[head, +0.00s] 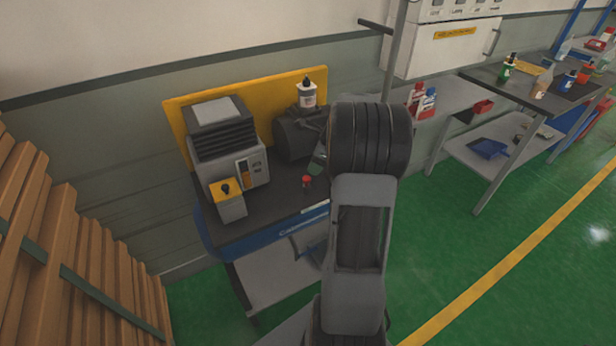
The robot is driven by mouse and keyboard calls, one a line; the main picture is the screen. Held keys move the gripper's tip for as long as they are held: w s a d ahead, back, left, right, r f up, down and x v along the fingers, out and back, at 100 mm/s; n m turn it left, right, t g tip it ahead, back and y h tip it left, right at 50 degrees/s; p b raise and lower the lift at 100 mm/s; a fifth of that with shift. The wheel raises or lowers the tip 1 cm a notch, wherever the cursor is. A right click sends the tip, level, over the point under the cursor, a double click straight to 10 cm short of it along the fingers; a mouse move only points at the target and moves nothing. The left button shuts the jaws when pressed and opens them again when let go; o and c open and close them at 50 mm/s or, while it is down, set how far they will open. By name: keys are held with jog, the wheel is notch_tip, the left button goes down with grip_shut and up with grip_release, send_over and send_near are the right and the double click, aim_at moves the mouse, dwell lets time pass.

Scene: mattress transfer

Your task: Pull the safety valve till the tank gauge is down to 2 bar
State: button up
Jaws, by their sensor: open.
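A dark rounded tank (292,140) lies on the dark-topped workbench (275,205), in front of a yellow back panel. A white bottle with a black cap shows at the top of the tank. My arm (358,240) rises in front of the bench and covers the tank's right side. No gauge face or pull ring can be made out; they may be behind my arm or too small. My gripper is not clearly seen; the arm's thick ribbed joint hides what lies beyond it. Small dark and greenish parts at the joint's left edge cannot be told apart.
A grey machine with black fins (225,140) and a yellow-topped box (228,200) stand on the bench's left. A small red-capped item (306,182) is near its front. Wooden slats (70,230) stand at left. A second table (535,90) is at right. Green floor there is open.

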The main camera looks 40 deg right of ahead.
aim_at(307, 178)
jog(key=x, duration=0.7)
jog(key=shift+a+f, duration=0.1)
jog(key=shift+f, duration=0.1)
grip_shut()
dwell(0.4)
